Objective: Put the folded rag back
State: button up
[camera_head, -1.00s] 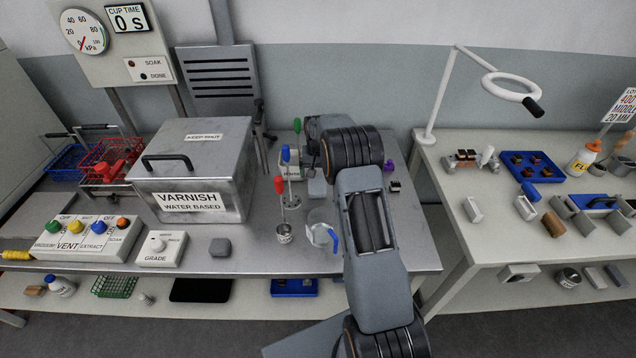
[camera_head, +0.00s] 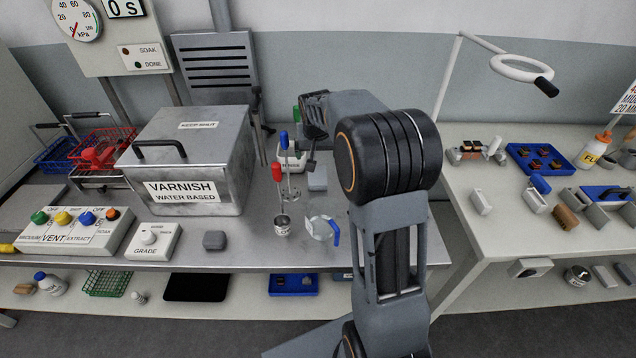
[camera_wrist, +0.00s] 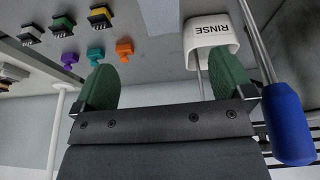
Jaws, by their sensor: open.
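No thing in view is clearly a folded rag. A flat blue-grey square (camera_head: 317,180) lies on the steel bench right of the stirrers and may be it. A grey rounded block (camera_head: 214,240) lies at the bench front, right of the GRADE box. My gripper (camera_wrist: 162,62) is open in the wrist view, its two green fingers apart with nothing between them. A white RINSE container (camera_wrist: 209,36) shows beyond the right finger. In the head view, my arm's wrist hides most of the gripper above the back of the bench.
A blue handle (camera_wrist: 289,122) stands close to the right finger. Red-handled (camera_head: 278,172) and blue-handled tools stand near a clear jug (camera_head: 319,228). The metal VARNISH box (camera_head: 193,150) stands left. Several small coloured pegs (camera_wrist: 97,54) show in the wrist view. The right table (camera_head: 480,240) is crowded.

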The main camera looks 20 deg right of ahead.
send_over(318, 176)
jog(key=s+a, duration=0.1)
jog(key=s, duration=0.1)
jog(key=shift+t, duration=0.4)
notch_tip(318, 176, down, 8)
jog(key=shift+f+p, duration=0.1)
jog(key=shift+p, duration=0.25)
jog(key=shift+p+x, duration=0.5)
jog(key=shift+x, duration=2.7)
jog(key=shift+f+b, duration=0.25)
jog(key=shift+b, duration=0.15)
jog(key=shift+c, duration=0.3)
jog(key=c, duration=1)
